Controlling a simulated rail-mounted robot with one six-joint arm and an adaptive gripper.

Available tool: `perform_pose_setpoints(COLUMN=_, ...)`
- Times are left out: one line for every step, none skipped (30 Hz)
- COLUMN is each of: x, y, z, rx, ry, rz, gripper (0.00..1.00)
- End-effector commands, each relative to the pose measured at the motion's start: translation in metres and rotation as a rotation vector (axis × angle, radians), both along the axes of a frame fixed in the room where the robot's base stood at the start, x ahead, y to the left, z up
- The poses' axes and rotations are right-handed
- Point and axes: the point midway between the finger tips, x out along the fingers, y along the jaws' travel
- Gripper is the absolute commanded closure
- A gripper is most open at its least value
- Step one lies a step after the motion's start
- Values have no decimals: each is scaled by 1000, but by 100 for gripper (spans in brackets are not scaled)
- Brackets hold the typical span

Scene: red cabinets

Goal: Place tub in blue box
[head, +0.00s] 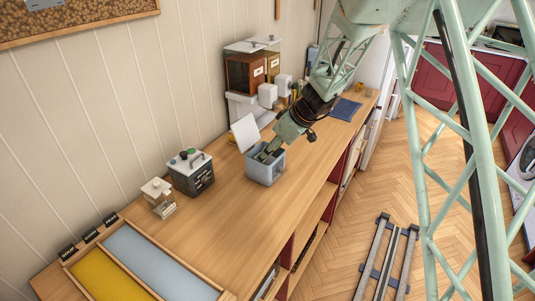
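A small light blue box (264,174) stands on the wooden counter, with its pale lid (245,132) raised at the back left. My gripper (268,153) reaches down from the upper right, and its fingers are at the box's open top. I cannot tell whether the fingers are open or shut, or whether they hold anything. The inside of the box is mostly hidden by the gripper. No tub can be made out for certain in or near the gripper.
A wooden tray (122,262) with yellow and blue sections is at the front left. White containers (267,96) and brown drawers (245,73) stand behind. The counter's front right is clear.

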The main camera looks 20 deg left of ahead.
Motion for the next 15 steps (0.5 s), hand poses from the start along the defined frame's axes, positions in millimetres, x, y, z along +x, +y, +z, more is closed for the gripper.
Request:
perform_pose_setpoints(x=0, y=0, z=0, rx=0, ry=0, rz=0, gripper=61)
perform_pose_setpoints(x=0, y=0, z=1, rx=0, ry=0, rz=0, gripper=61)
perform_pose_setpoints(x=0, y=0, z=1, rx=0, ry=0, rz=0, gripper=61)
perform_pose_setpoints(x=0, y=0, z=1, rx=0, ry=0, rz=0, gripper=61)
perform_pose_setpoints(x=0, y=0, z=2, rx=0, ry=0, rz=0, gripper=61)
perform_pose_setpoints(x=0, y=0, z=2, rx=0, ry=0, rz=0, gripper=61)
perform_pose_setpoints(x=0, y=0, z=3, rx=0, ry=0, rz=0, gripper=61)
perform_pose_setpoints(x=0, y=0, z=4, rx=0, ry=1, rz=-1, gripper=61)
perform_pose_setpoints(x=0, y=0, z=4, rx=0, ry=1, rz=-1, gripper=61)
perform_pose_setpoints(x=0, y=0, z=5, rx=0, ry=1, rz=-1, gripper=61)
perform_pose_setpoints(x=0, y=0, z=6, rx=0, ry=1, rz=-1, gripper=61)
perform_pose_setpoints(x=0, y=0, z=7, rx=0, ry=1, rz=-1, gripper=61)
perform_pose_setpoints(x=0, y=0, z=7, rx=0, ry=1, rz=0, gripper=61)
perform_pose_setpoints(x=0, y=0, z=8, rx=0, ry=1, rz=0, gripper=61)
perform_pose_setpoints(x=0, y=0, z=9, rx=0, ry=1, rz=0, gripper=61)
